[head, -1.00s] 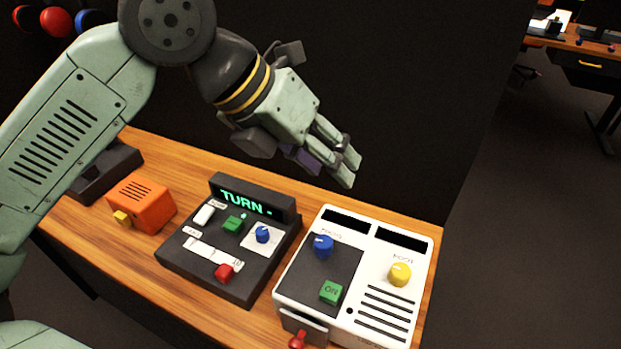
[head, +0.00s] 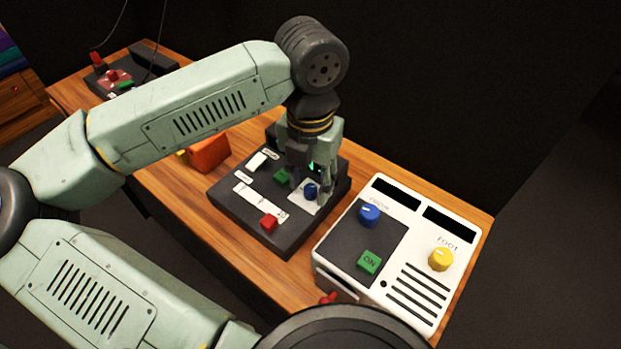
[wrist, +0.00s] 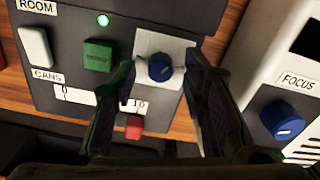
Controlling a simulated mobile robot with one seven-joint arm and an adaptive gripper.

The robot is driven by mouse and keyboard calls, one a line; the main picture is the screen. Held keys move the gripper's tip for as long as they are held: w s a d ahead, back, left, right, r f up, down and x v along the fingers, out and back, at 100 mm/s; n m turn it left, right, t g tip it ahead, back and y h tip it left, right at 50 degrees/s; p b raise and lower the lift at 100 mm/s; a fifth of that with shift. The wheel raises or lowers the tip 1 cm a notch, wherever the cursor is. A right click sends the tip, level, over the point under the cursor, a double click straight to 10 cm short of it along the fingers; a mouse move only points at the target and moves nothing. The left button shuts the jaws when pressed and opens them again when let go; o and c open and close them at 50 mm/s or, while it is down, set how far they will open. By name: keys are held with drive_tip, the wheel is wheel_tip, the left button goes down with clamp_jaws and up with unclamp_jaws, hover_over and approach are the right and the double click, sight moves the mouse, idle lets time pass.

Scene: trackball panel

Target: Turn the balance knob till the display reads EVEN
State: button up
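A dark console (head: 235,205) on the wooden desk carries a small blue knob (head: 311,193) on a white plate. I take this as the balance knob; no label for it is readable. In the wrist view the blue knob (wrist: 160,67) has a pale mark on its rim. My gripper (head: 312,178) points down over it. In the wrist view my gripper (wrist: 162,78) is open, one finger on each side of the knob, with gaps showing. The console's display is mostly hidden behind my gripper; only a green glimmer shows, so its text cannot be read.
The console also has a green button (head: 281,176), a white switch (head: 258,160) and a red slider cap (head: 269,222). A white unit (head: 420,300) with blue and yellow knobs stands close on the right. An orange box (head: 209,153) sits to the left.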

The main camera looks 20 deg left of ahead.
drive_tip(key=shift+f, duration=0.45)
clamp_jaws()
idle(0.3)
